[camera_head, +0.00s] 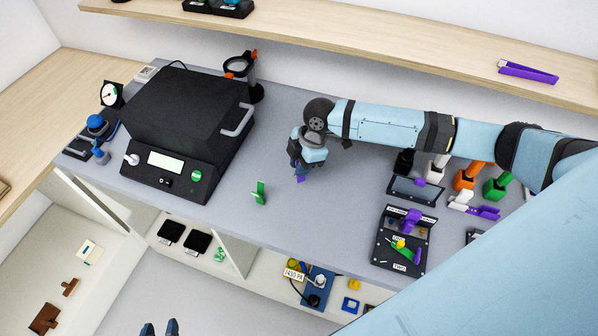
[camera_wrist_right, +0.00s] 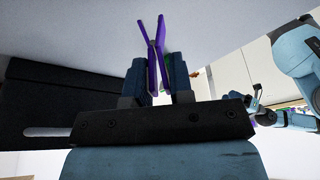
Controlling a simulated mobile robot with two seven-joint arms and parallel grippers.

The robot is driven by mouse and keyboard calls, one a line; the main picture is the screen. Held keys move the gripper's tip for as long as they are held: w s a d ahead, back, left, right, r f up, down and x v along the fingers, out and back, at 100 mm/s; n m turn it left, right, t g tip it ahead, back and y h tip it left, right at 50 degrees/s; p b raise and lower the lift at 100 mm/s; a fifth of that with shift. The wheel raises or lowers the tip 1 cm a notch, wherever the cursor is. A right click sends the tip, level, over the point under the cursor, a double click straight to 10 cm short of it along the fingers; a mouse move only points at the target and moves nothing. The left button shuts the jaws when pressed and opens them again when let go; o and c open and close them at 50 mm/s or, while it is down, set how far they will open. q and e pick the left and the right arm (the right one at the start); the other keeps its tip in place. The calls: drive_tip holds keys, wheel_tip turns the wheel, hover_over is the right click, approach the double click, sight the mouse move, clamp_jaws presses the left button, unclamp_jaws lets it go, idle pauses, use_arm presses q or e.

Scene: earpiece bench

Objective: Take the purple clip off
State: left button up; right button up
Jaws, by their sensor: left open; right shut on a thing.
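My right gripper (camera_head: 302,172) is shut on a purple clip (camera_head: 300,179) above the grey bench, right of the black box machine. In the right wrist view the purple clip (camera_wrist_right: 152,55) stands between the fingers of the right gripper (camera_wrist_right: 160,88), its two arms crossing in a narrow X. My left gripper (camera_head: 159,328) is open and empty at the bottom edge, with only its fingertips in view. Other purple pieces are a clip (camera_head: 484,211) on the bench at right, a part (camera_head: 411,218) on the black tray, and a long piece (camera_head: 527,72) on the shelf.
The black machine (camera_head: 185,125) fills the left. The black tray (camera_head: 379,262) holds green and yellow parts. White, orange (camera_head: 465,180) and green holders stand under my right arm.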

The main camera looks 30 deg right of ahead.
drive_tip(key=shift+r+p, duration=0.55)
drive_tip(key=shift+r, duration=1.05)
